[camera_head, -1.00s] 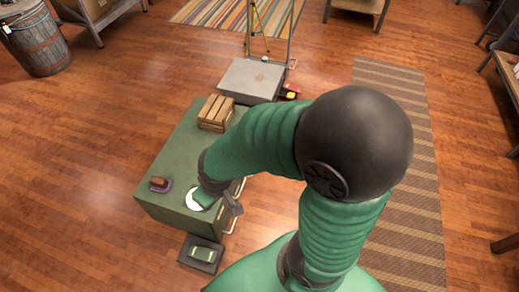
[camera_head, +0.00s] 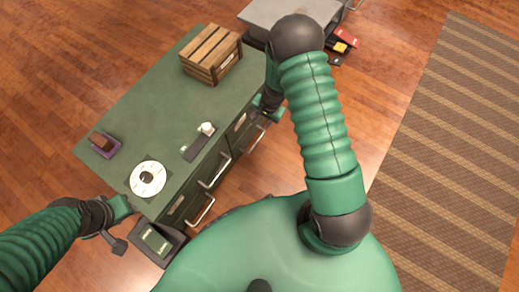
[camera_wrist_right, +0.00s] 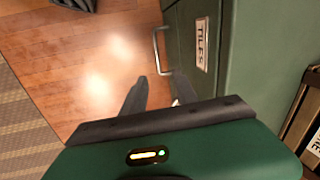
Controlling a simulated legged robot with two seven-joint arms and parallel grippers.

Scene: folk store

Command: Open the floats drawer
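A green cabinet (camera_head: 140,95) has a row of drawers with metal handles along its right side. The handles are near (camera_head: 202,211), middle (camera_head: 215,172) and far (camera_head: 256,139). The drawer labels are too small to read in the head view, so I cannot tell which is the floats drawer. The right wrist view shows a drawer label reading TILES (camera_wrist_right: 202,44) beside a handle (camera_wrist_right: 157,45). My right gripper (camera_head: 265,108) is at the far drawer; its fingers (camera_wrist_right: 160,82) are apart, near that handle's end.
On the cabinet top are a wooden crate (camera_head: 212,54), a white disc (camera_head: 148,178), a purple-based item (camera_head: 105,145) and a dark strip (camera_head: 198,149). A dark box (camera_head: 156,243) stands at the near end. A grey platform (camera_head: 270,12) is beyond.

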